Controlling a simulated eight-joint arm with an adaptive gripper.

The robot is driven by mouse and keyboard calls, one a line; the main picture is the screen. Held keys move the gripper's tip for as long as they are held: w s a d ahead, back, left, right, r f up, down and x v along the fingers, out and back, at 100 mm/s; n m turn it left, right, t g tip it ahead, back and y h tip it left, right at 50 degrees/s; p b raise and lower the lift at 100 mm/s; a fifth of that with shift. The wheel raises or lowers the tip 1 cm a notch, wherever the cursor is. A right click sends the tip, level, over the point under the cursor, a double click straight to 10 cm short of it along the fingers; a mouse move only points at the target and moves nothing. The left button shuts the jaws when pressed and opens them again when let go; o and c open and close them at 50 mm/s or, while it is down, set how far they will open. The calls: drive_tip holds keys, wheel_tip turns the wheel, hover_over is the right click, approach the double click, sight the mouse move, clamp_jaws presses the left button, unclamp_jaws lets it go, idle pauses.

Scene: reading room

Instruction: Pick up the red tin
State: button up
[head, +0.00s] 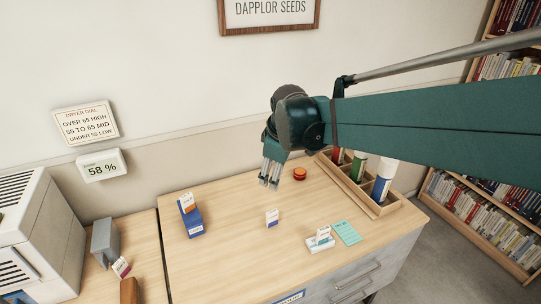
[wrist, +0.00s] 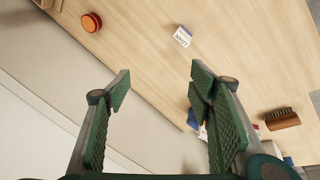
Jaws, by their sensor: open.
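The red tin (head: 300,173) is a small, low, round tin standing on the wooden desk top, left of the partitioned wooden box. It also shows in the wrist view (wrist: 91,22), at the upper left, beyond the finger on that side. My gripper (head: 270,180) hangs over the back of the desk, a little left of the tin in the head view, with its fingers pointing down. In the wrist view my gripper (wrist: 160,85) is open and empty, with a wide gap between its green pads. The tin is outside that gap and not touched.
A partitioned wooden box (head: 372,205) with several tubes stands right of the tin. A small white-and-blue card (head: 272,218), a blue box (head: 193,222), a white card holder (head: 320,240) and a teal card (head: 347,232) are on the desk (head: 240,255). The wall is close behind.

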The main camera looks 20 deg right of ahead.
drive_tip(key=w+d+n+g+p, duration=0.1)
drive_tip(key=w+d+n+p, duration=0.15)
drive_tip(key=w+d, duration=0.35)
drive_tip(key=n+g+p, duration=0.3)
drive_tip(key=n+p, duration=0.3)
drive_tip(key=n, duration=0.4)
hover_over(300, 172)
drive_tip(key=shift+y, duration=0.3)
drive_tip(key=f, duration=1.5)
drive_tip(key=shift+s+a+f, duration=0.1)
drive_tip(key=shift+a+f, duration=0.05)
drive_tip(key=shift+a, duration=0.15)
drive_tip(key=shift+d+f, duration=0.45)
drive_tip(key=shift+f, duration=0.2)
drive_tip(key=shift+f, duration=0.15)
drive_tip(key=shift+f, duration=1.15)
drive_tip(key=shift+f, duration=0.15)
drive_tip(key=shift+w+a+f+b, duration=0.1)
drive_tip(key=shift+w+f+b, duration=0.1)
drive_tip(key=shift+f, duration=1.05)
drive_tip(key=shift+w+a+f+b, duration=0.1)
drive_tip(key=shift+f+b, duration=0.05)
drive_tip(key=shift+f, duration=1.05)
